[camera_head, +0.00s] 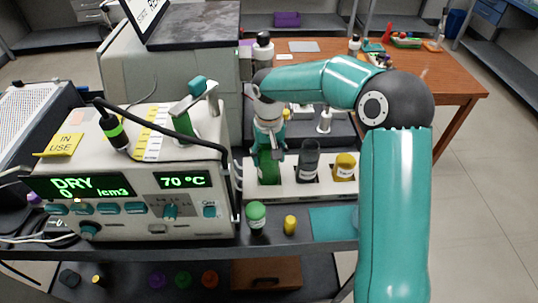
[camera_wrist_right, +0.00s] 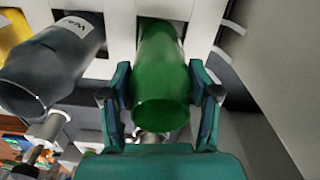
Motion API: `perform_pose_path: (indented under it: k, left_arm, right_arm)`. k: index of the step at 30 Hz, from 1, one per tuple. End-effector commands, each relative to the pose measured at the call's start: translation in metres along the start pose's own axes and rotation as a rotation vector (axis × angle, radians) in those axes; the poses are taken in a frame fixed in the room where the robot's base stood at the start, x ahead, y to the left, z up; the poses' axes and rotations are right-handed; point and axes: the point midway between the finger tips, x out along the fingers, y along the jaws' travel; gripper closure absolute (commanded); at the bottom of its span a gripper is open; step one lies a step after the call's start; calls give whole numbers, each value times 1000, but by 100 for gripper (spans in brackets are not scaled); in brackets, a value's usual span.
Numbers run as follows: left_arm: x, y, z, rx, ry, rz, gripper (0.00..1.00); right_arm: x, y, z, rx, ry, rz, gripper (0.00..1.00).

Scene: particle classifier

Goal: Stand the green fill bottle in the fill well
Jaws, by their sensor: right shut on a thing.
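The green fill bottle (camera_head: 268,168) is at the left end of a white rack (camera_head: 283,192) in the head view. It also shows in the right wrist view (camera_wrist_right: 162,80), its near end toward the camera and its far end between white rack parts. My right gripper (camera_head: 268,138) comes down over it from above. Its teal fingers (camera_wrist_right: 162,95) are on either side of the bottle and shut on it. The bottle looks about upright in the rack; I cannot tell whether its base is fully seated. My left gripper is not in view.
A dark grey bottle (camera_head: 308,163) and a yellow bottle (camera_head: 344,168) stand right of the green one in the rack. A green-capped jar (camera_head: 256,217) and a small yellow vial (camera_head: 290,225) stand in front. The instrument (camera_head: 150,215) with green displays is close on the left.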

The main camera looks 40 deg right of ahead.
Motion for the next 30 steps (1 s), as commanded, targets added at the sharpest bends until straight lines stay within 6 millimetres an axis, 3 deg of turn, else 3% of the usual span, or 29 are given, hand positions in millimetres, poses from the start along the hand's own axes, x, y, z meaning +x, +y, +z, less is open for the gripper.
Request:
perform_pose_path:
  k: [5, 6, 10, 23, 30]
  left_arm:
    - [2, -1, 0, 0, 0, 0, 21]
    - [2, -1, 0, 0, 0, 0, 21]
    - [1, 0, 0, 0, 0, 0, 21]
    - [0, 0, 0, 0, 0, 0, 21]
    - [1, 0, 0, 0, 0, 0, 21]
  right_arm:
    - [2, 0, 0, 0, 2, 0, 89]
    - [2, 0, 0, 0, 1, 0, 34]
    - [1, 0, 0, 0, 0, 0, 14]
    - [-5, 0, -1, 0, 2, -1, 14]
    - [-41, 0, -1, 1, 6, -1, 14]
